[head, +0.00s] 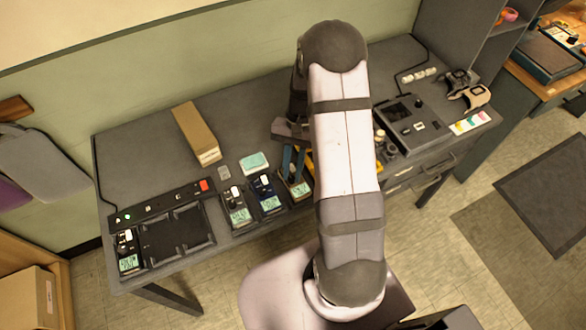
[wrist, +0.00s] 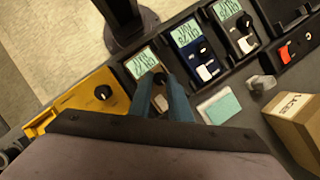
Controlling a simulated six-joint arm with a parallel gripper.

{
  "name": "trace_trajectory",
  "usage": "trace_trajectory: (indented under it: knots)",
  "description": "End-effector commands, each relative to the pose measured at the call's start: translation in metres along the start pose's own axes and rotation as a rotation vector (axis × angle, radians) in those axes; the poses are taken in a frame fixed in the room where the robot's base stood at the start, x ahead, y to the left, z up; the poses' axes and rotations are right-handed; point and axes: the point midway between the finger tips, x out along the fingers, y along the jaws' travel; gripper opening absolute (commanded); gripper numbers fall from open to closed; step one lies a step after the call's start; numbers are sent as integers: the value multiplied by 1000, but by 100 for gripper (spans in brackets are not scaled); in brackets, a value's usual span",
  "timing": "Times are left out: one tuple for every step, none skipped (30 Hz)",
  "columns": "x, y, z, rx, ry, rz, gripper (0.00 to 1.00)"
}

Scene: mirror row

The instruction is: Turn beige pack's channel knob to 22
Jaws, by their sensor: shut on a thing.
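The beige pack (head: 299,191) stands in the rack on the bench, right of a blue pack. In the wrist view its greenish display (wrist: 140,63) faces away from me and its digits are too blurred to read. My gripper (head: 292,174) points down over this pack. In the wrist view my gripper (wrist: 158,82) has its two blue fingers closed around the pack's dark channel knob (wrist: 159,79), which is mostly hidden between them. A light-coloured part of the pack shows between the fingers. The knob's pointer cannot be made out.
The blue pack (wrist: 192,48) is close beside the beige one, with a black pack (wrist: 234,22) beyond it. A yellow unit (wrist: 85,103) with a black knob is on the other side. A teal-topped block (head: 254,162) and a cardboard box (head: 196,135) lie behind the rack.

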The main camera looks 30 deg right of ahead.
Motion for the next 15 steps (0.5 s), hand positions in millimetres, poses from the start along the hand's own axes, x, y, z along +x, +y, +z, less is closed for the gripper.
trace_trajectory:
  knots:
    - [0,1,0,-1,0,1,0]
    - [0,1,0,0,0,1,22]
    - [0,1,0,0,0,1,32]
    - [0,1,0,0,0,1,37]
    - [0,1,0,1,0,1,37]
    - [0,1,0,1,0,0,37]
    - [0,1,0,1,0,0,37]
    - [0,1,0,1,0,0,37]
    - [0,1,0,2,0,0,37]
    - [0,1,0,2,0,0,37]
    - [0,0,0,2,0,0,37]
    - [0,0,0,2,0,0,37]
    - [-1,0,0,2,0,0,37]
    - [-1,0,0,2,0,0,37]
    - [-3,0,0,2,1,-1,37]
